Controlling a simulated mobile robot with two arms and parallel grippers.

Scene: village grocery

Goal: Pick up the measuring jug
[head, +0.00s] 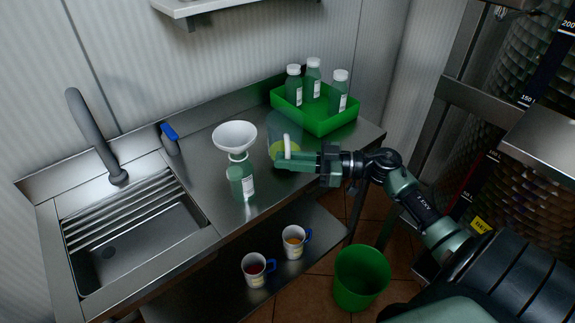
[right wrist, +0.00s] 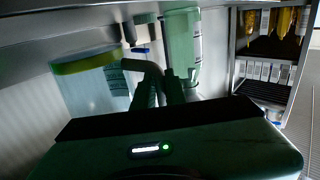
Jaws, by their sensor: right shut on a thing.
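The measuring jug (head: 283,127) is clear, with a little yellow-green liquid low inside and a pale upright handle. It is over the steel counter, behind my right gripper; I cannot tell whether its base touches the counter. My right gripper (head: 285,160) reaches in from the right and is shut on the handle. In the right wrist view the picture is upside down: the jug (right wrist: 92,88) is at the left, and my right gripper's fingers (right wrist: 163,83) close on its handle. My left gripper is not in view.
A green bottle (head: 241,178) with a white funnel (head: 235,136) stands left of the jug. A green tray (head: 325,127) with three bottles (head: 340,90) is behind. The sink (head: 130,245) is left. Two mugs (head: 254,270) are on the lower shelf (head: 215,300); a green bin (head: 361,278) is on the floor.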

